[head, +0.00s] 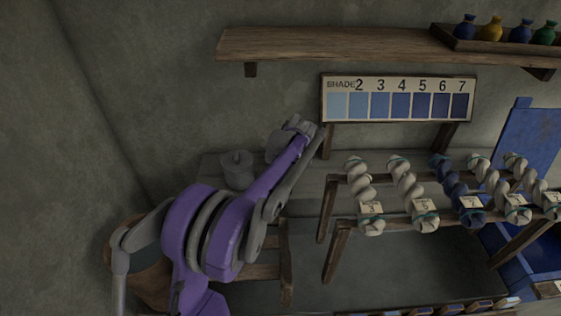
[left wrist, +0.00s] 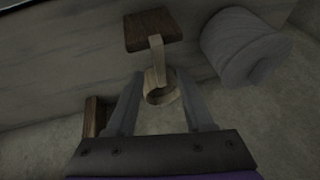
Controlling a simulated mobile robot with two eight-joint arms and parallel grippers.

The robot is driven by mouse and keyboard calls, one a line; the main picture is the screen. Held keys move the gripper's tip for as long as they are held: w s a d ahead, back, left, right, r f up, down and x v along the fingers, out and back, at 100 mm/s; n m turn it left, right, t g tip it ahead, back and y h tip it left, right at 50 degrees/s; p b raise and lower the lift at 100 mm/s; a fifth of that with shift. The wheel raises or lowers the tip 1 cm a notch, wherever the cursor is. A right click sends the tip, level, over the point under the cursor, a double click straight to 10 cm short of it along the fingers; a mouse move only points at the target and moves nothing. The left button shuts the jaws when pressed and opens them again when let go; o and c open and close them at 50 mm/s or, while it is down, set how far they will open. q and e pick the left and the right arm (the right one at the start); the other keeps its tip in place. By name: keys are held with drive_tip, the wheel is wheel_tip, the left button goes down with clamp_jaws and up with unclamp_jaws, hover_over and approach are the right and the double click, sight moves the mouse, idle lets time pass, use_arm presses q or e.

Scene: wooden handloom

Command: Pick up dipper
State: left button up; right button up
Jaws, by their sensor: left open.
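In the left wrist view, a pale wooden dipper (left wrist: 156,60) shows a round cup with a narrow handle running up to a dark wooden block (left wrist: 150,22). My left gripper (left wrist: 158,76) is open, with one finger on each side of the dipper. The cup lies between the fingers, and I cannot tell whether either finger touches it. In the head view my left gripper (head: 304,127) reaches toward the wall left of the shade chart, and I cannot make out the dipper there. My right gripper is not in view.
A grey lidded pot (head: 238,170) stands left of the gripper, and a grey cylinder (left wrist: 240,45) shows close by in the wrist view. A rack of twisted yarn skeins (head: 410,192) stands at right. The shade chart (head: 399,98) and a wooden shelf (head: 340,44) are above.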

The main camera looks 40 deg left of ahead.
use_arm(q)
drive_tip(key=x, duration=0.4)
drive_tip(key=shift+f, duration=0.35)
drive_tip(key=shift+r, duration=0.1)
clamp_jaws()
